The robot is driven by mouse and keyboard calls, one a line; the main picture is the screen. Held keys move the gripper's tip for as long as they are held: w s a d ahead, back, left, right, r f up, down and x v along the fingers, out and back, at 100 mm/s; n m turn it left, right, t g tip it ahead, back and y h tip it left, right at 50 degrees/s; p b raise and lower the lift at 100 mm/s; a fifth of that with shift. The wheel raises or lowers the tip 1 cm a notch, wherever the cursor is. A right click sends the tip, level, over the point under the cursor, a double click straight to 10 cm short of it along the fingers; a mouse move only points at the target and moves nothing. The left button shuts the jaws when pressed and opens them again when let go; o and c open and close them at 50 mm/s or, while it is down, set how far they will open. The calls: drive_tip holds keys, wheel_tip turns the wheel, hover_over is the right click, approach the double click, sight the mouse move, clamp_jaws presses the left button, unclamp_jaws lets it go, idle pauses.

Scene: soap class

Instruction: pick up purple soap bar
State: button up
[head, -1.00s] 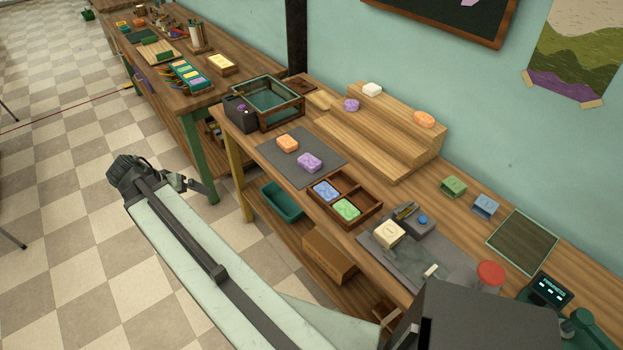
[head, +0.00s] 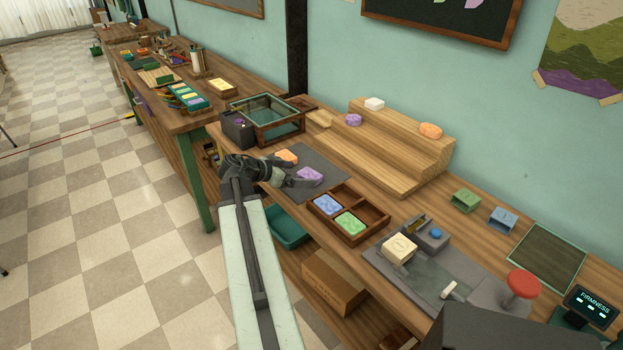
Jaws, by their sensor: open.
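A purple soap bar (head: 310,174) lies on the dark grey mat (head: 327,159) on the workbench. A second purple soap (head: 353,120) sits on the stepped wooden stand, left side. My gripper (head: 308,181) is open and reaches over the mat's front left edge. Its fingers point right, towards the purple bar on the mat, and overlap its near left side in the picture. I cannot tell whether they touch it.
A wooden tray (head: 374,222) with a blue soap (head: 327,204) and a green soap (head: 350,223) stands right of the mat. A glass-sided box (head: 284,128) and a dark container (head: 237,128) stand behind left. The wooden stand (head: 415,165) rises behind the mat.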

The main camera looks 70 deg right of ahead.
sight(309, 175)
drive_tip(key=b+x, duration=0.1)
drive_tip(key=x, duration=0.3)
drive_tip(key=shift+s+d+f+b, duration=0.1)
drive_tip(key=shift+s+b, duration=0.05)
drive_tip(key=shift+b, duration=0.25)
drive_tip(key=c, duration=1.6)
drive_tip(key=shift+o, duration=0.2)
wheel_tip(309, 175, up, 10)
drive_tip(key=p, duration=1)
